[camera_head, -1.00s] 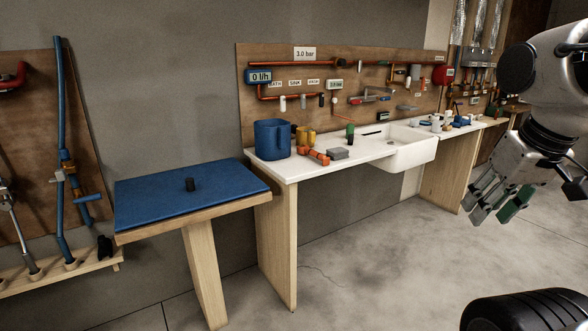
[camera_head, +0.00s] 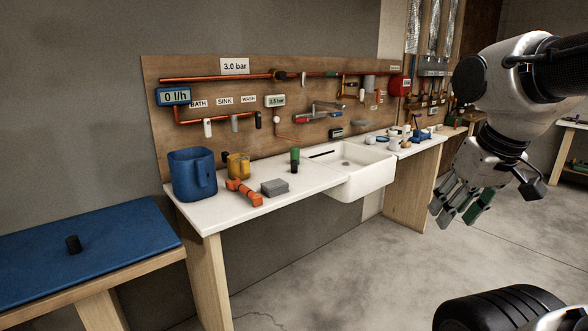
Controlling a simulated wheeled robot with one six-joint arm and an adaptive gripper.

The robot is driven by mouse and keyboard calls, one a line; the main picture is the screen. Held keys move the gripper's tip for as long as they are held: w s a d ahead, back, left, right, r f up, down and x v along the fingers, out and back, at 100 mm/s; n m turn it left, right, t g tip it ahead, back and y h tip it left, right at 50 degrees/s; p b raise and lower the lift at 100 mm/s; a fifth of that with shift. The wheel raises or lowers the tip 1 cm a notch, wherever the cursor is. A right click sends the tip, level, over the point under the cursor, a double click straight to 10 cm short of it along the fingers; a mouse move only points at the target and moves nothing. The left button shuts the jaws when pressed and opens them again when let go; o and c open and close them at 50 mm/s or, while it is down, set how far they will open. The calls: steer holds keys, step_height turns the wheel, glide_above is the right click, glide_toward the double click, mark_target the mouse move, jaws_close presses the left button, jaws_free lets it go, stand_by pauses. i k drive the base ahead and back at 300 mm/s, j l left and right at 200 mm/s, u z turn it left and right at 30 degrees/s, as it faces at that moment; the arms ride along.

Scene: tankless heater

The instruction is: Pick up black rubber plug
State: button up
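A small black cylinder (camera_head: 73,244), which looks like the black rubber plug, stands upright on the blue mat (camera_head: 120,232) of the low wooden table at the left. My gripper (camera_head: 460,208) hangs in the air at the right, in front of the far end of the white counter and far from the plug. Its fingers point down and to the left. Gaps show between the fingers, and I see nothing held between them.
A white counter (camera_head: 222,206) with a sink (camera_head: 358,178) stands beside the low table. It carries a blue jug (camera_head: 193,175), a yellow cup (camera_head: 238,166), an orange tool (camera_head: 244,192) and a grey block (camera_head: 275,187). The concrete floor (camera_head: 400,270) in front is clear.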

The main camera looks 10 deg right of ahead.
mark_target(294, 163)
steer(key=i+l+u, duration=0.3)
steer(key=i+l, duration=0.45)
steer(key=i, duration=0.35)
steer(key=i+l+u, duration=0.3)
steer(key=i+l, duration=0.7)
